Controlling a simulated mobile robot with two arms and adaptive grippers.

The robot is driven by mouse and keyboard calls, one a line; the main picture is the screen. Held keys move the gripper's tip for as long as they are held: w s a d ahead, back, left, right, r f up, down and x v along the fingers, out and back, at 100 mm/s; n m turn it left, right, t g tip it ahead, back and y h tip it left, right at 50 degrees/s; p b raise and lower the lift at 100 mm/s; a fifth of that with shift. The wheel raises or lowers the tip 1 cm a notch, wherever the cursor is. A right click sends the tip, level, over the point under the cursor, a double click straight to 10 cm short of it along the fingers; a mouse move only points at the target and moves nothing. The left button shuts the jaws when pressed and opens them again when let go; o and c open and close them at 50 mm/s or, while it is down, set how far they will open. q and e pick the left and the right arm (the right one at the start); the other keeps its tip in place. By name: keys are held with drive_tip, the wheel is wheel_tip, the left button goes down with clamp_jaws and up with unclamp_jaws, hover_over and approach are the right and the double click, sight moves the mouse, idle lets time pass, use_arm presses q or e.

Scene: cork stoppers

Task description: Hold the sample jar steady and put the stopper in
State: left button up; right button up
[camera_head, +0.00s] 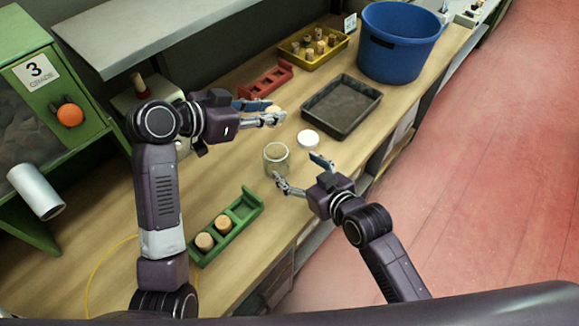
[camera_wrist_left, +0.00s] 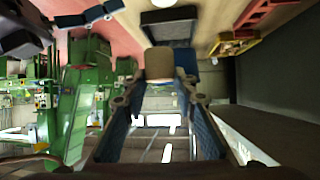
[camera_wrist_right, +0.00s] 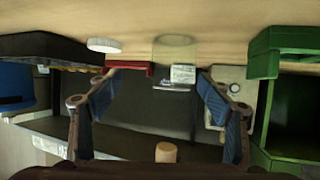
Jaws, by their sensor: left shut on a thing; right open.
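The sample jar (camera_head: 276,157), clear glass, stands upright on the bench with nothing in its mouth. In the right wrist view the jar (camera_wrist_right: 175,50) appears upside down between the spread fingers. My right gripper (camera_head: 299,172) is open beside the jar, on its near right side, not closed on it. My left gripper (camera_head: 262,113) is shut on a cork stopper (camera_head: 274,112) and holds it in the air beyond the jar. The stopper (camera_wrist_left: 159,62) shows between the fingertips in the left wrist view; the fingers partly hide it in the head view.
A white lid (camera_head: 308,140) lies behind the jar. A black tray (camera_head: 373,98), blue bucket (camera_head: 398,55), red rack (camera_head: 264,84) and yellow tray with corks (camera_head: 318,62) stand farther back. A green rack (camera_head: 245,207) with two corks is in front. A grey shelf (camera_head: 150,32) overhangs the left side.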

sight(270, 153)
drive_tip(key=shift+a+r+y, duration=0.15)
drive_tip(key=shift+a, duration=0.4)
drive_tip(key=shift+a+r+y, duration=0.15)
drive_tip(key=shift+a, duration=0.35)
drive_tip(key=shift+w+a+f, duration=0.1)
drive_tip(key=shift+w+a, duration=0.1)
drive_tip(key=shift+w, duration=0.05)
drive_tip(key=x, duration=1.1)
drive_tip(key=c, duration=1.6)
drive_tip(key=shift+c, duration=1.1)
